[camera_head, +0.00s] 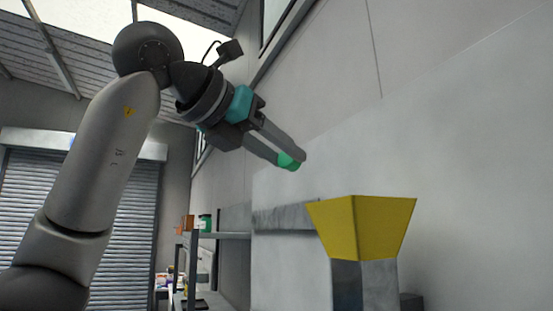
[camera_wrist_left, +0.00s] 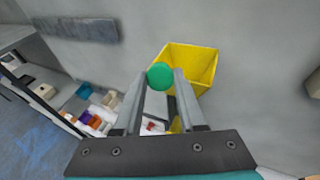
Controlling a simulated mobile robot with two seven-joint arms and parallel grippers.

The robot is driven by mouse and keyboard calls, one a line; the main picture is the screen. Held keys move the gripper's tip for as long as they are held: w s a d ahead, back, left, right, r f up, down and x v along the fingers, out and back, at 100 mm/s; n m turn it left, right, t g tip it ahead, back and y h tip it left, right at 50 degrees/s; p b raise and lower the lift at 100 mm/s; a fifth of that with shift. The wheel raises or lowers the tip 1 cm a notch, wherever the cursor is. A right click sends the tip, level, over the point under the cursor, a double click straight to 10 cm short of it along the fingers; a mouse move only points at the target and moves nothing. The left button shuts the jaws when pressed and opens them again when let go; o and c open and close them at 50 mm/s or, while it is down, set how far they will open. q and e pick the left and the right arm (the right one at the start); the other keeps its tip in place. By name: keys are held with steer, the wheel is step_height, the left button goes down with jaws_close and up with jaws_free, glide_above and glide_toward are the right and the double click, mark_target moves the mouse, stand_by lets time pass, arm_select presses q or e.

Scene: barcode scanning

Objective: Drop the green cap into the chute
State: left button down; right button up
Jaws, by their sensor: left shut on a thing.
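The green cap (camera_head: 287,161) is held between the fingertips of my left gripper (camera_head: 291,157), up in the air. In the left wrist view the round green cap (camera_wrist_left: 160,76) sits between the two finger ends of the left gripper (camera_wrist_left: 161,78). The chute has a yellow funnel mouth (camera_head: 362,228) on a grey post, to the right of and below the gripper in the head view. In the left wrist view the yellow funnel (camera_wrist_left: 205,65) lies just beyond and right of the cap, partly hidden by a finger. My right gripper is not in view.
A grey wall panel (camera_head: 450,190) stands behind the funnel. A shelf (camera_head: 228,235) with small items is at lower left of the funnel. Several boxes and small goods (camera_wrist_left: 98,112) show at left in the wrist view. The air between gripper and funnel is clear.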

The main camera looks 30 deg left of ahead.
arm_select(q)
steer(key=shift+w+d+f, duration=0.2)
steer(key=shift+w+d, duration=0.75)
steer(key=shift+w, duration=0.15)
steer(key=w+d+f+p, duration=0.1)
steer(key=w+d+p, duration=0.1)
steer(key=w+d, duration=0.3)
steer(key=shift+w, duration=0.9)
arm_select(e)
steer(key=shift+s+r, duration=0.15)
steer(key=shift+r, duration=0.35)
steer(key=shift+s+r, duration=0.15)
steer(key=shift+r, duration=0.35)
arm_select(q)
steer(key=shift+d, duration=0.1)
steer(key=shift+c, duration=2)
jaws_free()
steer(key=shift+s, duration=0.15)
